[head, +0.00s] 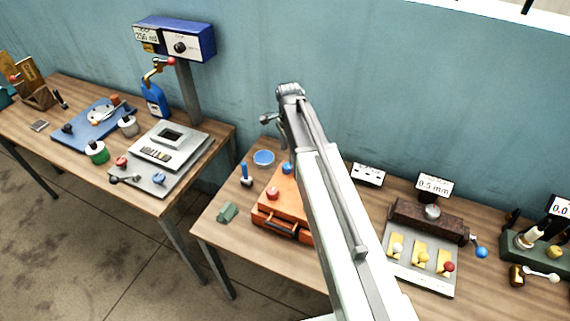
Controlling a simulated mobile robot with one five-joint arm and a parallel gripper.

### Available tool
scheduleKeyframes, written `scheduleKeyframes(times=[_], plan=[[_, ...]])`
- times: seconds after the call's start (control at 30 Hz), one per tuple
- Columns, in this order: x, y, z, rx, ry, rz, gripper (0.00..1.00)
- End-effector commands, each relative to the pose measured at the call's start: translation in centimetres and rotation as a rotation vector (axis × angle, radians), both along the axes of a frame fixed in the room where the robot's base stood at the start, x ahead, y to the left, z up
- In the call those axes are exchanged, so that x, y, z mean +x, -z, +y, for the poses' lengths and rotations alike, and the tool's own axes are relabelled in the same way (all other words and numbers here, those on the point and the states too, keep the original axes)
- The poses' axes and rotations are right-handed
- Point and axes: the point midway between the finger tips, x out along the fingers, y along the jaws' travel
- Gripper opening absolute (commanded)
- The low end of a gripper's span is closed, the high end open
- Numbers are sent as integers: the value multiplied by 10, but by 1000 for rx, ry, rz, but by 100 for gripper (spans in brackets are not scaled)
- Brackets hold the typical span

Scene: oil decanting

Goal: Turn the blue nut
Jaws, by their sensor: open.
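I cannot tell for sure which blue part is the nut. A small blue knob (159,178) sits on the grey plate of the left table, beside a red one. Another blue knob (287,168) is on the orange case, partly behind my arm. My gripper (284,112) is at the far end of my raised arm, in front of the blue wall and apart from these parts. It is open and looks empty, though its fingers are small and hard to make out.
A lever with a blue ball (481,252) is further right. A blue oil bottle (155,98) stands on the left table. A gap separates the tables.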

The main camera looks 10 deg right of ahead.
Motion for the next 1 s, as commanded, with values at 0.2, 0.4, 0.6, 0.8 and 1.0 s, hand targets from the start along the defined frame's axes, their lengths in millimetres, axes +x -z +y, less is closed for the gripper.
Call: scheduleKeyframes(times=[0.2,0.4,0.6,0.8,1.0], plan=[[0,42,5,0,-7,0,59],[0,70,6,0,-10,0,59],[0,71,7,0,-10,0,59],[0,70,7,0,-11,0,37],[0,70,12,0,-16,0,0]])
